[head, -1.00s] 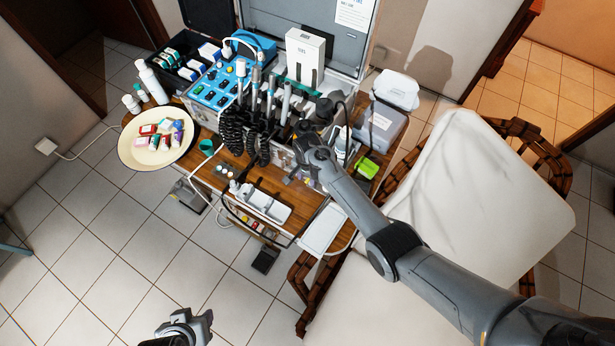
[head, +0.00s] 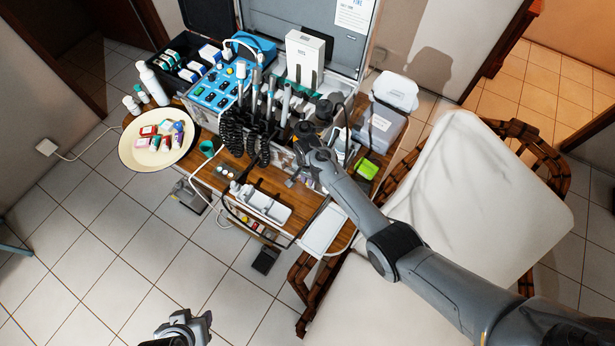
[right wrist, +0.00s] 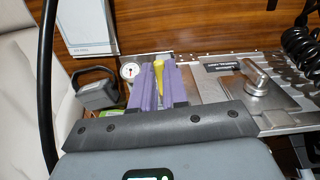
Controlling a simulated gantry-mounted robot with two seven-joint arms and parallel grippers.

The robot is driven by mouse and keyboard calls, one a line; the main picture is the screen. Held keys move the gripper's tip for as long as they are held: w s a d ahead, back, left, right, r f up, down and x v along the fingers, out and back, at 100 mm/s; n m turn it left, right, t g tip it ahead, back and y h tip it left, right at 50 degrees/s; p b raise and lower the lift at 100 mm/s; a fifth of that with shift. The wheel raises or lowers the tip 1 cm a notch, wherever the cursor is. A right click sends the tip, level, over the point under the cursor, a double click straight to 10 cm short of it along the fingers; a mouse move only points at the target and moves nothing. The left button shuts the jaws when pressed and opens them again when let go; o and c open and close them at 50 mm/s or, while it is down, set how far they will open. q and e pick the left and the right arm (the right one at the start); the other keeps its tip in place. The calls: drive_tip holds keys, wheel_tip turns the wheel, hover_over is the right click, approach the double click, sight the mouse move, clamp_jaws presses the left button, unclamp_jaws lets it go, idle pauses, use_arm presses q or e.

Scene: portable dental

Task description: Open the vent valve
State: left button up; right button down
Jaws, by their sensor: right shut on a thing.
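A yellow lever (right wrist: 159,74), which I take to be the vent valve's handle, stands between the purple fingers of my right gripper (right wrist: 160,82) in the right wrist view. The fingers are shut on it. A small round gauge (right wrist: 130,70) is just left of the fingers. In the head view my right gripper (head: 296,178) is low at the front of the dental unit, and the wrist hides most of the lever there. My left gripper (head: 196,326) is at the bottom edge, far from the unit; its jaws are unclear.
A metal panel with a silver knob (right wrist: 256,78) is right of my fingers in the right wrist view. Black coiled hoses (head: 232,135) hang left of my right wrist. A white tray (head: 324,229) and a green box (head: 368,169) are close by.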

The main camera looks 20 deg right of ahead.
drive_tip(key=d+n+p, duration=0.1)
drive_tip(key=n, duration=0.4)
drive_tip(key=d+n+p, duration=0.1)
drive_tip(key=d+n, duration=0.1)
drive_tip(key=n, duration=0.3)
drive_tip(key=s+d+n+p, duration=0.1)
drive_tip(key=n+p, duration=0.1)
drive_tip(key=n, duration=0.3)
drive_tip(key=shift+d, duration=0.4)
drive_tip(key=c, duration=1.1)
unclamp_jaws()
drive_tip(key=shift+w, duration=0.1)
drive_tip(key=shift+c, duration=0.2)
